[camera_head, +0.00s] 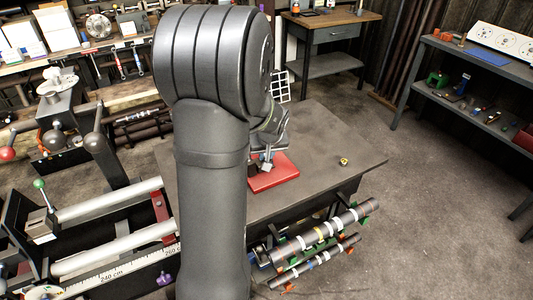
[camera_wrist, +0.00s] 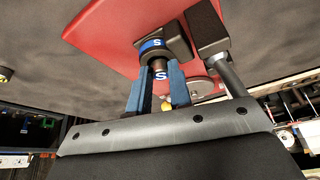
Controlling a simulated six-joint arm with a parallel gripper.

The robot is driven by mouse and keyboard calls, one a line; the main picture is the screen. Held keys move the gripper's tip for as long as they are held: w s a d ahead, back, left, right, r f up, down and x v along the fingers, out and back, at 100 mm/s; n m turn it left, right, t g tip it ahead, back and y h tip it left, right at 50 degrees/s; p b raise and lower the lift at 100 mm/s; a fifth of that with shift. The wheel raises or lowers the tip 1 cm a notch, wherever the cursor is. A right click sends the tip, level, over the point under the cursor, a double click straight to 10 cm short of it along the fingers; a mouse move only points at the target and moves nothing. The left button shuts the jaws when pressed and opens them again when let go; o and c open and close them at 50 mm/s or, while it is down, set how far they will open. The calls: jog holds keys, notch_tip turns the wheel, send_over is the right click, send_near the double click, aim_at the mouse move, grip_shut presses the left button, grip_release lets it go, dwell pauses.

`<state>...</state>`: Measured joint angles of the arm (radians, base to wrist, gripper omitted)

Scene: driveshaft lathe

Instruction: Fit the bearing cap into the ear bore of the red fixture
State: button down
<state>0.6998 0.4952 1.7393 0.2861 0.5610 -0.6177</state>
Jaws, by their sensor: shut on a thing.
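The red fixture shows as a red base plate (camera_head: 277,178) on the dark table, and in the wrist view (camera_wrist: 105,35) with dark blocks on it. One dark ear block (camera_wrist: 178,40) has a blue label marked S. My gripper (camera_wrist: 160,70) has blue fingers shut on the bearing cap (camera_wrist: 159,65), a small dark round part with a blue S mark. The cap is in line with the ear block and very close to it. I cannot tell whether it touches or enters the bore, which is hidden. In the head view my arm covers much of the gripper.
A second dark block (camera_wrist: 207,28) with a grey rod (camera_wrist: 232,75) stands beside the ear. A small yellow-and-black part (camera_head: 343,161) lies on the table (camera_head: 325,135), whose right side is otherwise clear. Shafts (camera_head: 320,238) lie on a rack below the table's front edge.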

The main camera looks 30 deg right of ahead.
jog(key=shift+f, duration=0.15)
jog(key=shift+r, duration=0.25)
jog(key=shift+d, duration=0.1)
dwell(1.1)
jog(key=shift+f, duration=0.25)
dwell(0.4)
jog(key=shift+r, duration=0.25)
jog(key=c, duration=1.2)
grip_release()
jog(key=shift+c, duration=0.2)
jog(key=shift+s+r, duration=0.1)
